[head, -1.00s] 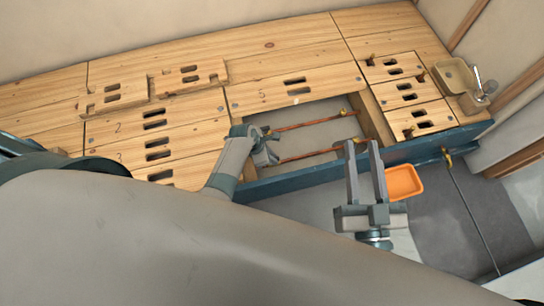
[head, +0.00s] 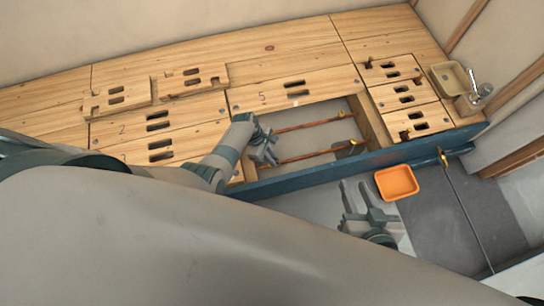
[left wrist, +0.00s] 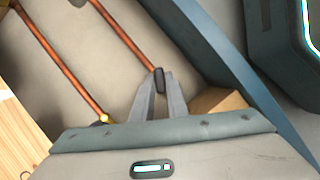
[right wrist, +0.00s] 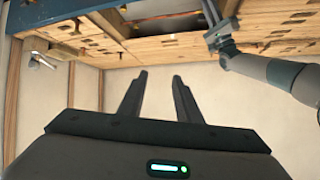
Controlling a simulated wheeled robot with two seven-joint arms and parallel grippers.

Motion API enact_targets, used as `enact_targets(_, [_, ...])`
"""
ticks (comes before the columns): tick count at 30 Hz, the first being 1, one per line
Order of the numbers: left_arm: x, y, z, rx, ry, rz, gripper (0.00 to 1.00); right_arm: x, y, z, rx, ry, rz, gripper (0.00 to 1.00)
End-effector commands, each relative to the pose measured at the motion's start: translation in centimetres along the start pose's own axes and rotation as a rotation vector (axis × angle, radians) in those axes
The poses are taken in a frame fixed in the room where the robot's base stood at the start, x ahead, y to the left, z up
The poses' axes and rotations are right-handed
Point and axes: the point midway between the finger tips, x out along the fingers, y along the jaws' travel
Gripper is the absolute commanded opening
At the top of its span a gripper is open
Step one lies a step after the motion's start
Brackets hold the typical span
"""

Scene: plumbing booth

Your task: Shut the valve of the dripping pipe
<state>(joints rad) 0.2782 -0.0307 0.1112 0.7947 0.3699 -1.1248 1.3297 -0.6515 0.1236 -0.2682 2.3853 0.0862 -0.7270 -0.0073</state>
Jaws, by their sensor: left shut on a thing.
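Two copper pipes lie in the open floor bay: the far pipe (head: 312,123) and the near pipe (head: 312,154). Both also show in the left wrist view, the near one (left wrist: 122,32) and the far one (left wrist: 58,60). My left gripper (head: 270,158) is at the left end of the near pipe. In the left wrist view its fingers (left wrist: 160,84) are shut on a small dark valve handle (left wrist: 158,77) there. The fingers hide part of the handle. My right gripper (head: 368,198) is open and empty in front of the bay; its spread fingers show in the right wrist view (right wrist: 158,82). No drip is discernible.
A blue beam (head: 330,170) edges the deck's front. An orange tray (head: 396,182) lies on the floor beyond it, right of my right gripper. Slotted wooden panels (head: 270,92) surround the bay. A basin with tap (head: 452,80) stands at the far right.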

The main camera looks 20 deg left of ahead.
Motion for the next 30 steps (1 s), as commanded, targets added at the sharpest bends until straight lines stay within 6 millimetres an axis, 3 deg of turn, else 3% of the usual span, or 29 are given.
enact_targets(11, [0.1,0.4,0.1,0.330,-0.001,-0.138,0.00,0.3,-0.4,-1.4,-0.009,0.085,-0.008,0.31])
enact_targets(30, [0.3,0.7,0.3,0.837,-0.001,-0.348,0.00,-1.2,-2.8,-8.3,-0.047,0.490,-0.047,0.31])
